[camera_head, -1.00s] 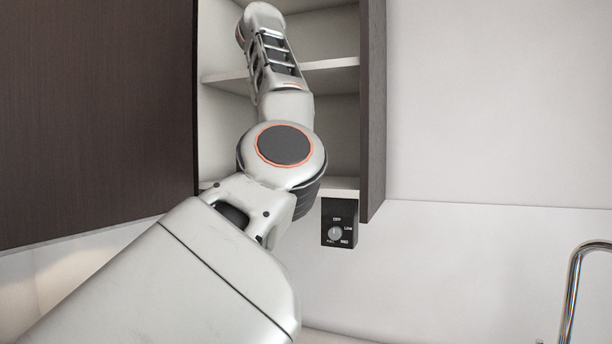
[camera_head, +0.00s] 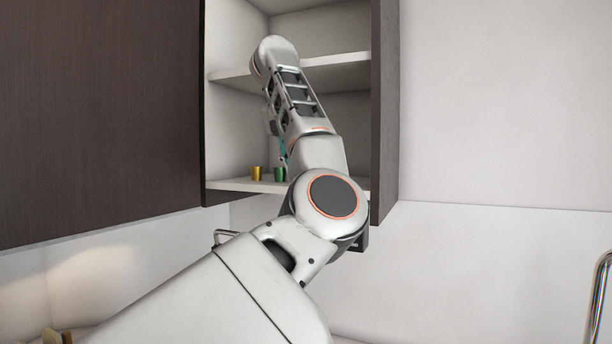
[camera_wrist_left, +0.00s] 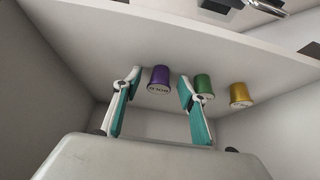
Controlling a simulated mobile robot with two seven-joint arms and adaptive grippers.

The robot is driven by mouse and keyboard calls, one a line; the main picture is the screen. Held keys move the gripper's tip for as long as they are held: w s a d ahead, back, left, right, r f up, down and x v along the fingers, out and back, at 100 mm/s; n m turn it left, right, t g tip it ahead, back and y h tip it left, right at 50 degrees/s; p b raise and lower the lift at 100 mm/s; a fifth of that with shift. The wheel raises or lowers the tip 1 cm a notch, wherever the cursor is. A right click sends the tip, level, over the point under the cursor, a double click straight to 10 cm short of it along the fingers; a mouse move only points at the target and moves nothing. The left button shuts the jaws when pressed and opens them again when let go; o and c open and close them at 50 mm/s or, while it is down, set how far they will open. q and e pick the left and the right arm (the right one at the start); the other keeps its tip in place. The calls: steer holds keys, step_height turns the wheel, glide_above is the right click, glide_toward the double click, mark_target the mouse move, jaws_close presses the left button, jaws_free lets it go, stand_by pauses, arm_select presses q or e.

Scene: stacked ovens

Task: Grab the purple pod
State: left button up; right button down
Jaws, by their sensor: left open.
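The purple pod (camera_wrist_left: 160,79) stands on the cabinet shelf, seen upside down in the left wrist view. It is between the two spread fingertips of my left gripper (camera_wrist_left: 160,76), with a gap on each side. The gripper is open, and its teal fingers reach toward the shelf. In the head view the purple pod is hidden behind my left arm, and only a teal sliver of the gripper shows. My right gripper is not in view.
A green pod (camera_wrist_left: 204,86) stands close beside the right finger in the wrist view, with a gold pod (camera_wrist_left: 240,94) farther right. The cabinet's lower shelf (camera_head: 232,185), upper shelf (camera_head: 345,58) and right side panel (camera_head: 384,110) surround my arm.

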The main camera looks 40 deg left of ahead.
arm_select(q)
steer(key=shift+w, duration=0.1)
steer(key=c, duration=0.8)
